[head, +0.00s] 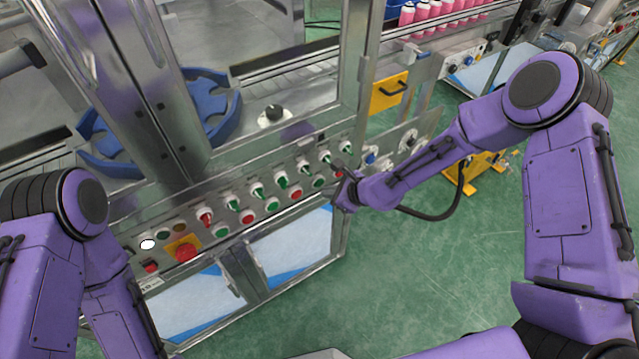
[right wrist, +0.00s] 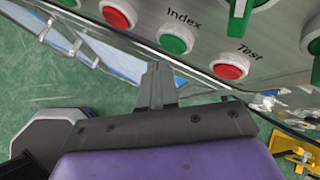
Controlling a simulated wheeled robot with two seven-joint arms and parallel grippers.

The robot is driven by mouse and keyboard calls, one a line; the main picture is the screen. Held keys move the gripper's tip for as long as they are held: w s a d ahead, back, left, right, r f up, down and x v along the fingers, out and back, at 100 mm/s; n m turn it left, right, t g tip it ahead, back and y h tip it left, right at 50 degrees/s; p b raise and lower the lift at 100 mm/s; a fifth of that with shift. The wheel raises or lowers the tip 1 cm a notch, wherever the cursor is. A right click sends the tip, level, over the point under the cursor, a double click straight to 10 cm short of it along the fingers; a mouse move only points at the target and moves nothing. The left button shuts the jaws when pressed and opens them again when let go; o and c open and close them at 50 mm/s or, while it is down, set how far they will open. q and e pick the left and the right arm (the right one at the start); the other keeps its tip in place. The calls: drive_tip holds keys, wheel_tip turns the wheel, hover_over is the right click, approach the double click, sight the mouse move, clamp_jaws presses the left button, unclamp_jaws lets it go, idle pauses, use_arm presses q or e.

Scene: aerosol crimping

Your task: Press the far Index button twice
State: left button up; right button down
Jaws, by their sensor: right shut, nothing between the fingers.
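The far Index button (head: 318,182) is a round green button in the lower row of the control panel, near its right end. It also shows in the right wrist view (right wrist: 175,39), in a pale collar beside the word "Index". My right gripper (head: 346,190) is close to the panel, just right of this button in the head view. In the right wrist view its fingers (right wrist: 157,72) are shut together and empty, their tips just below the green button in the picture and seemingly apart from it. My left gripper is out of view.
A red Test button (right wrist: 230,67) sits right beside the Index button. Green selector switches (head: 280,180) line the row above. A red emergency stop (head: 186,251) is at the panel's left. Open green floor (head: 390,280) lies right of the machine.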

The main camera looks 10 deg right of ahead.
drive_tip(key=shift+w, duration=0.1)
idle(0.7)
drive_tip(key=shift+w+a, duration=0.1)
drive_tip(key=shift+w, duration=0.2)
